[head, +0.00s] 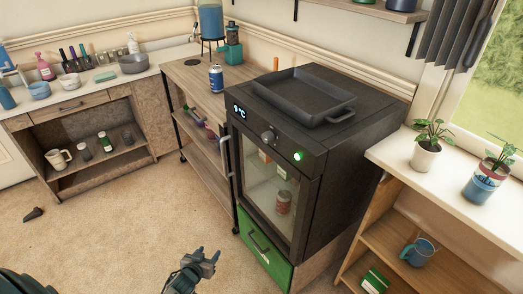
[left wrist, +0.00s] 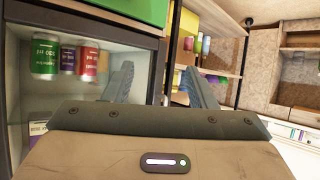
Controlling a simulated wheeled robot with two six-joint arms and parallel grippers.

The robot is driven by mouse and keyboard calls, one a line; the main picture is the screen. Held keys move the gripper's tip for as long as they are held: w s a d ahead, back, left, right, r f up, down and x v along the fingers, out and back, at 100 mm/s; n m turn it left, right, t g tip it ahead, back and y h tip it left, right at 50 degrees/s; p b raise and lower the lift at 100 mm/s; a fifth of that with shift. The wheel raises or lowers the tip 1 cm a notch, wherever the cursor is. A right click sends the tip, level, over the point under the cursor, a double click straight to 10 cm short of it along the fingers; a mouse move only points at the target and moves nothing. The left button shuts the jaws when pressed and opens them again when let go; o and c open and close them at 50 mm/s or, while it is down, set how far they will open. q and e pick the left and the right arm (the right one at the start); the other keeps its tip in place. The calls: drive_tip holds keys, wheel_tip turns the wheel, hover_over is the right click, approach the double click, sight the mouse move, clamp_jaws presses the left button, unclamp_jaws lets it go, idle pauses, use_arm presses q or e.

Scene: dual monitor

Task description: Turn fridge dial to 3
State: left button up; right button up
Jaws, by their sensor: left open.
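The black fridge (head: 345,170) stands in the middle right with a glass door. Its display (head: 239,111) appears to read 9 °C. The round dial (head: 268,136) is on the front panel, between the display and a lit green light (head: 298,156). Any dial markings are too small to read. My left gripper (head: 207,256) is low in front of the fridge, left of the green drawer, below and apart from the dial. It is open and empty; its spread fingers also show in the left wrist view (left wrist: 158,82). The dial is not visible in the left wrist view. My right gripper is out of view.
A black tray (head: 303,97) sits on the fridge. The door handle (head: 223,157) sticks out at its left edge, and the green drawer (head: 262,249) is below. A wooden cart (head: 185,73) stands left, a shelf with plants (head: 426,158) right. Floor in front is free.

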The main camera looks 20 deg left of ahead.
use_arm(q)
drive_tip(key=w+d+r+m+t+h+b, duration=0.1)
drive_tip(key=w+r+t+h, duration=0.15)
drive_tip(key=w+r, duration=0.45)
drive_tip(key=w+d+r+t+h+b, duration=0.1)
drive_tip(key=w+r+t, duration=0.2)
drive_tip(key=r, duration=0.7)
drive_tip(key=m+t+h+b, duration=0.15)
drive_tip(key=m+h, duration=0.35)
drive_tip(key=h, duration=0.5)
approach(264, 141)
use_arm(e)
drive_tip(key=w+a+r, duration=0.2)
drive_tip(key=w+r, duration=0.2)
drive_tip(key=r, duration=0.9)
use_arm(q)
drive_tip(key=shift+y, duration=0.35)
drive_tip(key=p+x, duration=0.2)
drive_tip(key=x, duration=0.7)
drive_tip(key=shift+s+r+p, duration=0.15)
drive_tip(key=shift+r+p, duration=0.05)
drive_tip(key=shift+p, duration=0.1)
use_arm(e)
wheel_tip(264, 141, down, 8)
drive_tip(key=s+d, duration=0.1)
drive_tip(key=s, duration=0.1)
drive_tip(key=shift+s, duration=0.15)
